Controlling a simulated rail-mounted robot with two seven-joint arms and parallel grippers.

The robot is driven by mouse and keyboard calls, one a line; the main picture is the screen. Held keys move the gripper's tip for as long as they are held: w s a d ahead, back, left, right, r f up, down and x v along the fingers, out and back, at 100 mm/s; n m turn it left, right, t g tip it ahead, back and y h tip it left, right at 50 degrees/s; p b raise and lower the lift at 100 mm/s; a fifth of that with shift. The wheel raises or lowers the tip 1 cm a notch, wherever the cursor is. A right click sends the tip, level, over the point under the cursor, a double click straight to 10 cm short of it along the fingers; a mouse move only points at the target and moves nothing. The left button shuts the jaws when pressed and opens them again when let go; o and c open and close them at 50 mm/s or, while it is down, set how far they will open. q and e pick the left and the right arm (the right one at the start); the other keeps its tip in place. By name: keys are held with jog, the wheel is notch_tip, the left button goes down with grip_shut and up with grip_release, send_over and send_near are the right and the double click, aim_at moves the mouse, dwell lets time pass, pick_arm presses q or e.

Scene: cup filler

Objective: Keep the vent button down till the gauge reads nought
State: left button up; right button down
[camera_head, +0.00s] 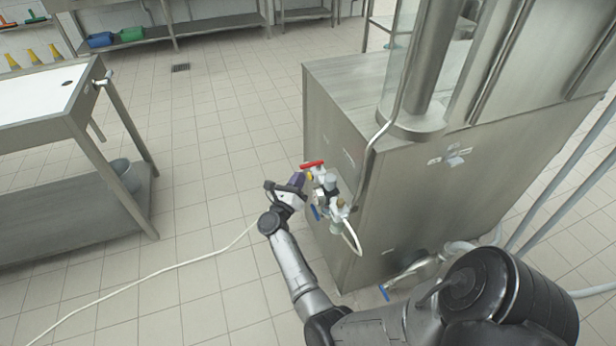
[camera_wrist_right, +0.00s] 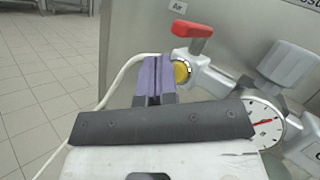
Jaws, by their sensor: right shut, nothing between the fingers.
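My right gripper (camera_head: 298,180) is at the valve assembly on the side of the steel cabinet. In the right wrist view its purple fingers (camera_wrist_right: 157,72) are shut together with nothing between them. The yellow vent button (camera_wrist_right: 182,72) is just right of the fingertips; it also shows in the head view (camera_head: 309,175). I cannot tell whether the fingers touch it or whether it is pressed in. The round white gauge (camera_wrist_right: 265,122) has a red needle off to one side; its left part is hidden by my gripper and its figures are too small to read. My left gripper is not in view.
A red lever (camera_wrist_right: 190,32) sits above the button under an "Air" label. A grey knob (camera_wrist_right: 288,62) is to its right. The steel cabinet (camera_head: 345,215) stands behind the fittings. A pale hose (camera_head: 170,268) runs over the tiled floor. A steel table (camera_head: 75,95) stands left.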

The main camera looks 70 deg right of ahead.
jog(key=shift+s+d, duration=0.1)
jog(key=shift+d, duration=0.05)
dwell(0.5)
jog(key=shift+s+d, duration=0.2)
dwell(0.4)
dwell(0.7)
dwell(0.7)
dwell(2.1)
jog(key=shift+a, duration=0.1)
jog(key=shift+w+a+b, duration=0.35)
jog(key=shift+w+a, duration=0.2)
jog(key=shift+w, duration=0.05)
dwell(0.3)
